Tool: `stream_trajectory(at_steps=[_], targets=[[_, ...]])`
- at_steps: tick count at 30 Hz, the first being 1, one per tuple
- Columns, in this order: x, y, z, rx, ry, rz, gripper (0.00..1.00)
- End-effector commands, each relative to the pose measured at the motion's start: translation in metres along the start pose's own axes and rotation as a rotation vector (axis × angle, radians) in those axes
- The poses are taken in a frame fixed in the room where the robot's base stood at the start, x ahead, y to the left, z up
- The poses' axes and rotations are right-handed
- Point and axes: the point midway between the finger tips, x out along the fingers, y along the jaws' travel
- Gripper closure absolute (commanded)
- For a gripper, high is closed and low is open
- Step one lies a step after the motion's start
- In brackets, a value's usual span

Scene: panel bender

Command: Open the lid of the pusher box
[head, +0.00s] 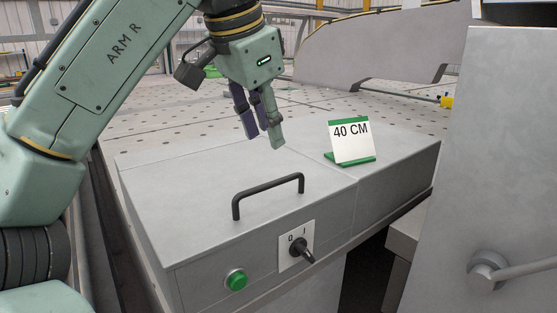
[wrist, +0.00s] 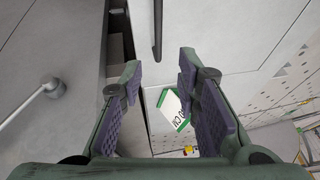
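The pusher box (head: 220,262) is a grey metal box whose flat lid (head: 200,205) lies shut. A black bar handle (head: 268,186) stands on the lid; part of it also shows in the wrist view (wrist: 157,30), at the top centre. My gripper (head: 264,138) hangs above and behind the handle in the head view, apart from it. In the wrist view my gripper (wrist: 158,72) has its purple-padded fingers spread wide, with nothing between them.
A "40 CM" sign (head: 351,142) with a green base stands on the surface right of the handle. A green button (head: 236,280) and a black rotary switch (head: 300,250) are on the box front. A tall grey panel (head: 490,170) with a lever (head: 520,271) stands at right.

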Motion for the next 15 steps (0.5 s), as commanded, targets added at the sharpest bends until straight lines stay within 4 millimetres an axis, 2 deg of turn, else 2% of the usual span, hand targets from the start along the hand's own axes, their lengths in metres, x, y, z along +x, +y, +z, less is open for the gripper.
stream_trajectory(at_steps=[9, 15], targets=[[0.058, 0.001, -0.001, 0.004, 0.004, 0.005, 0.7], [0.088, 0.0, -0.002, 0.004, 0.006, 0.003, 0.7]])
